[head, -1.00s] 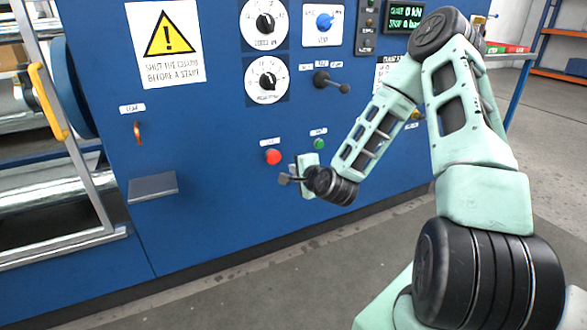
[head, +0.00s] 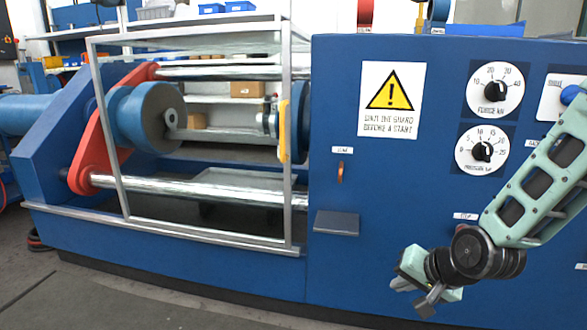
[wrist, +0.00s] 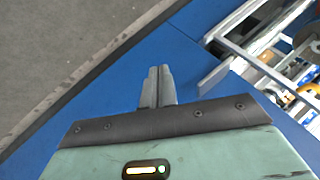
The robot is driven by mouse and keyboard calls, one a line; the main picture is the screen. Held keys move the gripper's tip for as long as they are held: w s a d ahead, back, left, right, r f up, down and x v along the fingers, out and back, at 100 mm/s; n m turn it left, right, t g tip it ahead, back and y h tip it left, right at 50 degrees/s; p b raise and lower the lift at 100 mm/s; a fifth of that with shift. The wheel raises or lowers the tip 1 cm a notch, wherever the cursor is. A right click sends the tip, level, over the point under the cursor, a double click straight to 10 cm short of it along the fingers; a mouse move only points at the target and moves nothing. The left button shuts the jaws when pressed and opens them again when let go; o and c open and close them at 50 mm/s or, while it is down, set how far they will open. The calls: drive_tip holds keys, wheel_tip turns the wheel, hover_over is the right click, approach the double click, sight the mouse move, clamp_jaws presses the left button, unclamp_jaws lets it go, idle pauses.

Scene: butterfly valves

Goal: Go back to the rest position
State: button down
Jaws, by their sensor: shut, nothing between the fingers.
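My gripper (head: 426,306) is at the lower right of the head view, in front of the lower blue panel and right of the small grey shelf. In the wrist view my gripper's fingers (wrist: 157,84) lie side by side, shut and empty. They point toward the blue machine front and the floor, touching nothing that I can see. My forearm comes down from the right edge of the head view and hides part of the panel.
To the left is a metal guard frame (head: 118,160) with a yellow handle (head: 283,131). Grey floor (head: 120,303) is clear in front.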

drive_tip(key=s+a+r+n+g+h, duration=0.1)
drive_tip(key=s+a+r+n+g, duration=0.2)
drive_tip(key=s, duration=0.5)
drive_tip(key=s+a+r+n+g+h, duration=0.1)
drive_tip(key=s+a+r+n, duration=0.15)
drive_tip(key=s+n, duration=0.4)
drive_tip(key=s+a+r+n+g+h, duration=0.1)
drive_tip(key=s+a+r+n+g, duration=0.15)
drive_tip(key=s, duration=0.75)
wheel_tip(320, 180, up, 35)
drive_tip(key=p, duration=3.5)
drive_tip(key=shift+s+n, duration=0.25)
drive_tip(key=shift+n, duration=0.15)
